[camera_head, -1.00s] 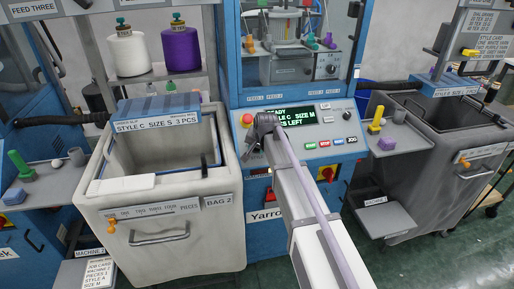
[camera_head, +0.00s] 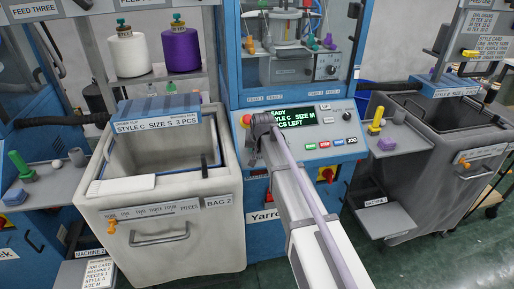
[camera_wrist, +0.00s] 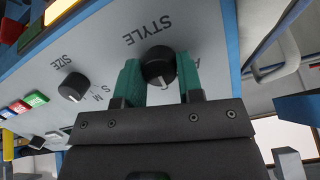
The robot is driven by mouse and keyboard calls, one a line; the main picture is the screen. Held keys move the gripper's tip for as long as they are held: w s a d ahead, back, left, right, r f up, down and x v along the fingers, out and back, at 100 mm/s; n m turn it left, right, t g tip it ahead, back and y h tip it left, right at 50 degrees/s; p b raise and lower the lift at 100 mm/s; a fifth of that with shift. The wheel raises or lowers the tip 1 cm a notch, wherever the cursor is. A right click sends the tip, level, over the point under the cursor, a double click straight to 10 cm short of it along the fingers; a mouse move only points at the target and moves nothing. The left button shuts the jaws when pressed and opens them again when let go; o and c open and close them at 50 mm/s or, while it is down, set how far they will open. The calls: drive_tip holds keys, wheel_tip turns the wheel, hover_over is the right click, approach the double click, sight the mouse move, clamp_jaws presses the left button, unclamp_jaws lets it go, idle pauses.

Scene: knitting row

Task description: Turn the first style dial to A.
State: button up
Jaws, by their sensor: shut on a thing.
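The black style dial (camera_wrist: 158,66) is on the grey panel under the word STYLE in the wrist view. My gripper (camera_wrist: 158,80) has its two teal fingers on either side of the dial and is shut on it. A pale pointer mark shows at the dial's lower edge. A letter shows just right of the dial, partly covered by the right finger; other letters are hidden. In the head view my gripper end (camera_head: 262,122) is at the blue machine's panel and hides the dial. The display (camera_head: 292,118) there reads STYLE C, SIZE M.
The size dial (camera_wrist: 73,87) sits left of the style dial in the wrist view, with coloured buttons (camera_wrist: 22,108) beyond it. In the head view, a red stop button (camera_head: 247,119) is left of the display. Bag 2 bin (camera_head: 222,190) stands left of my arm.

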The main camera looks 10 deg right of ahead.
drive_tip(key=n+h, duration=0.1)
drive_tip(key=n, duration=0.5)
drive_tip(key=shift+s+a, duration=0.1)
drive_tip(key=n+t+h+b, duration=0.1)
drive_tip(key=n, duration=0.4)
drive_tip(key=shift+n, duration=0.3)
idle(0.3)
drive_tip(key=o, duration=0.9)
